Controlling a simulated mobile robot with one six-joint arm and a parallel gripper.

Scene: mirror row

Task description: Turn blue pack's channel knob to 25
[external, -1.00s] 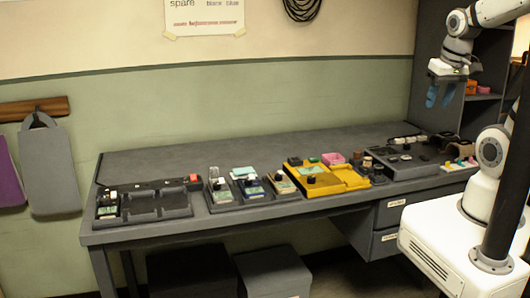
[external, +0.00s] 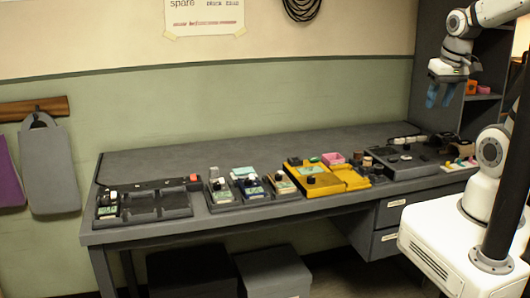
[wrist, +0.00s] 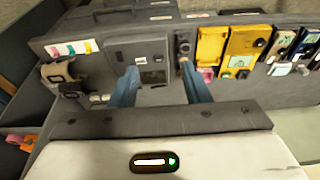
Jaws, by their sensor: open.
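The blue pack (external: 252,187) sits in the middle slot of a dark three-slot tray near the front of the bench. It has a dark round knob on top; its pointer and numbers are too small to read. In the wrist view the pack (wrist: 301,46) shows near the right edge. My gripper (external: 440,96) is raised high above the right end of the bench, far to the right of the pack. Its two blue fingers are apart with nothing between them, as the wrist view of my gripper (wrist: 158,72) also shows.
A pale pack (external: 281,186) and a dark-topped pack (external: 221,194) flank the blue one. A yellow box (external: 344,176) stands to their right. Another dark tray (external: 142,215) lies at the bench's left. The rear of the bench (external: 200,157) is clear.

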